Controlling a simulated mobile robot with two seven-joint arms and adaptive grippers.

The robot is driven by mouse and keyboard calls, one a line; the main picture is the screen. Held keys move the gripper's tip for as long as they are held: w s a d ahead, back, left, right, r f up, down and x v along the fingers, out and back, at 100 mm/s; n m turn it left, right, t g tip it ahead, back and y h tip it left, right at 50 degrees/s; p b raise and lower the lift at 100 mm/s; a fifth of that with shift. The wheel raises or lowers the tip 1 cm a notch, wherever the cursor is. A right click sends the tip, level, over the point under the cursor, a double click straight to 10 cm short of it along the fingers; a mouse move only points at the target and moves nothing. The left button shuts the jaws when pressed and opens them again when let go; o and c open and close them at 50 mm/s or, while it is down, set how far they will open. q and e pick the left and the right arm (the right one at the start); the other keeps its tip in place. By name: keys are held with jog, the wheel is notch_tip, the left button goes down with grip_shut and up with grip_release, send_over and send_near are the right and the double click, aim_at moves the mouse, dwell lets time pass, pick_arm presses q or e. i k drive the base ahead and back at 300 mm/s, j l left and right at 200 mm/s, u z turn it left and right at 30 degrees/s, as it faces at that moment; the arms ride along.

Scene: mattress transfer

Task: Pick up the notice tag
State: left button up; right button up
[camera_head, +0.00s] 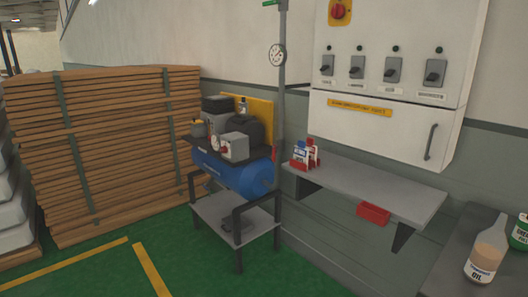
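A small group of upright tags (305,154), white with red and blue parts, stands at the left end of a grey wall shelf (375,188). One tag at the left of the group shows blue at its top, and others show red. The print is too small to read, so I cannot tell for sure which is the notice tag. Neither of my grippers is in view.
A white control cabinet (380,130) with several switches hangs above the shelf. A blue compressor (235,172) on a stand and a vertical pipe (281,110) are left of it. A red bin (374,214) is under the shelf. An oil bottle (487,255) stands at lower right.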

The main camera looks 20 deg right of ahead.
aim_at(301, 154)
jog(key=i+z, duration=0.15)
jog(key=i, duration=0.25)
jog(key=i+j+z, duration=0.2)
jog(key=i, duration=0.25)
jog(key=i+j+z, duration=0.15)
jog(key=i, duration=0.25)
jog(key=i+z, duration=0.2)
jog(key=z, duration=0.2)
jog(key=i+j+z, duration=0.15)
jog(key=z, duration=0.3)
jog(key=i+j+z, duration=0.15)
jog(key=z, duration=0.25)
jog(key=i+j, duration=0.05)
jog(key=i, duration=0.05)
